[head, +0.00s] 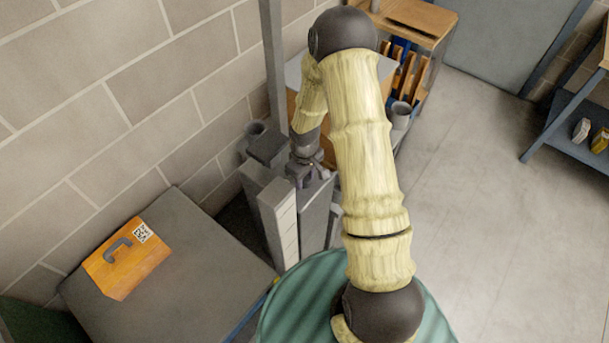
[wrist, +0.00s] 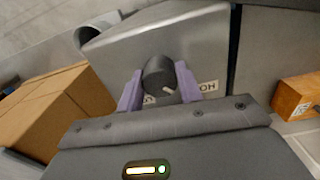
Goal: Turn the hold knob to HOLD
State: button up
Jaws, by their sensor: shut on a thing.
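The hold knob (wrist: 158,74) is a dark round knob on a grey panel (wrist: 200,45) in the wrist view. A short pale mark shows on the knob's near side. A white label (wrist: 207,88) beside it shows part of HOLD, upside down; another label is mostly hidden behind the fingers. My gripper (wrist: 160,86) has its two purple fingers on either side of the knob, shut on it. In the head view my gripper (head: 304,170) reaches down to the top of the grey post-like unit (head: 315,205); the knob cannot be made out there.
An orange box (head: 127,258) with a handle sits on the grey table (head: 190,285) at left. A cardboard box (wrist: 55,112) stands close by in the wrist view. A block wall (head: 90,100) bounds the left; open floor (head: 500,210) lies to the right.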

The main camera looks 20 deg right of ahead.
jog(key=shift+w+n, duration=0.1)
jog(key=shift+n, duration=0.3)
jog(key=o, duration=1)
jog(key=shift+r, duration=0.15)
notch_tip(320, 180, up, 17)
jog(key=p, duration=0.1)
jog(key=shift+r, duration=0.1)
